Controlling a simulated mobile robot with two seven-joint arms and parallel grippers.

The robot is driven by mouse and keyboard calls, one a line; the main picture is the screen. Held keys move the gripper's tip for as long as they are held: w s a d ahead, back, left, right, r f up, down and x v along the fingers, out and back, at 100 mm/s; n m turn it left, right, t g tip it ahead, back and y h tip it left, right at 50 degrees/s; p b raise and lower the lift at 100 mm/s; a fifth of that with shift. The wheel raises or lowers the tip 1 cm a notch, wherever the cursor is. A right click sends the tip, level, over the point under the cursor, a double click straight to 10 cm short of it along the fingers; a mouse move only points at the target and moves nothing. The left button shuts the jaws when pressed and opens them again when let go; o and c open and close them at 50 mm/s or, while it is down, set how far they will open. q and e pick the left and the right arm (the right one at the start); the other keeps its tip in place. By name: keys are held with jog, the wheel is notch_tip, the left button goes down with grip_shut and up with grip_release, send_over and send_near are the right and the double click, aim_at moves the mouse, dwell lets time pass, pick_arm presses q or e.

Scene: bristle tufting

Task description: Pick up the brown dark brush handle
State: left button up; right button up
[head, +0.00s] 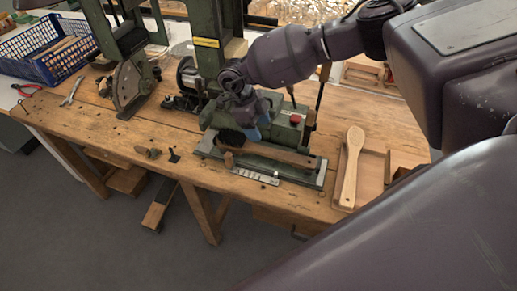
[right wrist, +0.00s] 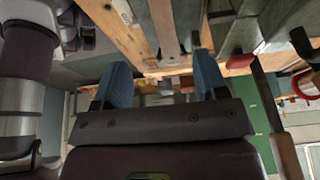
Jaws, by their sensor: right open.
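A long dark brown wooden piece, which looks like the dark brush handle (head: 287,156), lies flat along the green machine bed (head: 316,180). My right gripper (head: 257,126) comes down from the upper right and hangs above and behind the left part of this piece, apparently apart from it. Its blue fingers are spread with nothing visible between them, as the right wrist view (right wrist: 162,84) also shows. I cannot clearly pick out the dark handle in the right wrist view. My left gripper is not in view.
A pale wooden brush handle (head: 351,165) lies on a wooden tray (head: 373,180) to the right. The green machine (head: 207,62) stands behind the bed. A blue crate (head: 28,58), red-handled pliers (head: 26,88) and a wrench (head: 72,91) are at left.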

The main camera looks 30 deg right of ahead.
send_over(272, 152)
jog(key=w+a, duration=0.2)
notch_tip(272, 152, down, 4)
jog(key=shift+s+f, duration=0.1)
jog(key=shift+x, duration=2.75)
jog(key=shift+d, duration=0.2)
jog(key=c, duration=1.1)
jog(key=shift+o, duration=0.2)
